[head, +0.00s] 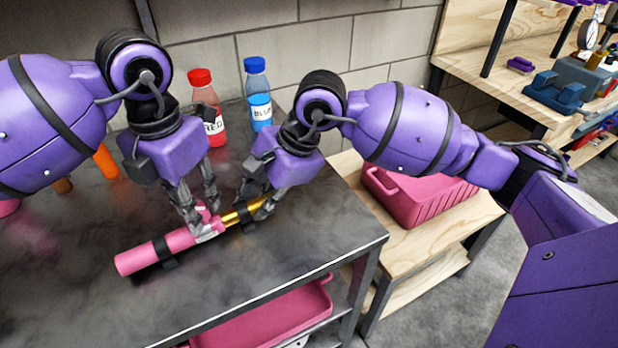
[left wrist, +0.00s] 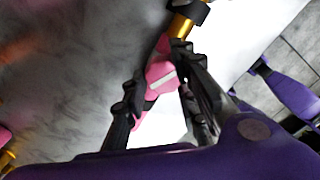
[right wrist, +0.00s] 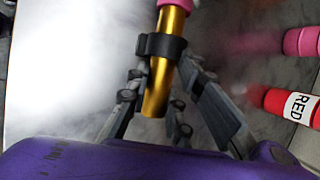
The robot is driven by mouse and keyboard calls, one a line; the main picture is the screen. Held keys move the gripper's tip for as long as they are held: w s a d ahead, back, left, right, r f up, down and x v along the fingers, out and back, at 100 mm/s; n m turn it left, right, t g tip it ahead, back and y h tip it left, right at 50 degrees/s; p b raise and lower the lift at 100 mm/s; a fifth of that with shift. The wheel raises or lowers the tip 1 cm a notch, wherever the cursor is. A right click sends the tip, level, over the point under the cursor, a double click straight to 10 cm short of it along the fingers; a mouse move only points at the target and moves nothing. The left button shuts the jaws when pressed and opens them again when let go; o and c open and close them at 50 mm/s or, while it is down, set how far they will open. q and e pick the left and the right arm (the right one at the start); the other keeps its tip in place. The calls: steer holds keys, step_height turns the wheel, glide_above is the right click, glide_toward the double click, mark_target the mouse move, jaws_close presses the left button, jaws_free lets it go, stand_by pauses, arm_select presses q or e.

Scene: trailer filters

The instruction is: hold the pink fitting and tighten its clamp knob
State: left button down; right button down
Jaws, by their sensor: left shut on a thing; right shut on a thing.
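The pink fitting (head: 150,255) lies along the dark bench as a pink tube with a black band, and a gold tube (head: 243,213) continues from its right end. My left gripper (head: 204,228) is shut at the joint between pink and gold. In the left wrist view a pink clamp knob (left wrist: 160,78) with a white stripe sits between its fingers. My right gripper (head: 256,208) is shut on the gold tube. The right wrist view shows the gold tube (right wrist: 158,90) with a black collar (right wrist: 161,46) between the fingers. Fingers partly hide the joint in the head view.
A red-capped bottle (head: 206,110) and a blue-capped bottle (head: 259,95) stand behind my grippers near the wall. An orange cylinder (head: 106,161) is at the left. A pink bin (head: 420,203) stands on a wooden table to the right. The bench front is clear.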

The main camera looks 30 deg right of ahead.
mark_target(196, 206)
arm_select(q)
steer(key=m, duration=0.6)
steer(key=shift+w+a, duration=0.1)
steer(key=shift+w, duration=0.2)
arm_select(e)
steer(key=shift+d, duration=0.15)
arm_select(q)
steer(key=m, duration=0.4)
steer(key=shift+d+m, duration=0.25)
steer(key=shift+m, duration=0.15)
arm_select(e)
steer(key=shift+s, duration=0.1)
arm_select(q)
steer(key=shift+m, duration=0.5)
steer(key=shift+d, duration=0.15)
steer(key=c, duration=1.5)
jaws_free()
steer(key=shift+s, duration=0.1)
steer(key=shift+c, duration=0.2)
steer(key=shift+r, duration=0.1)
step_height(196, 206, up, 12)
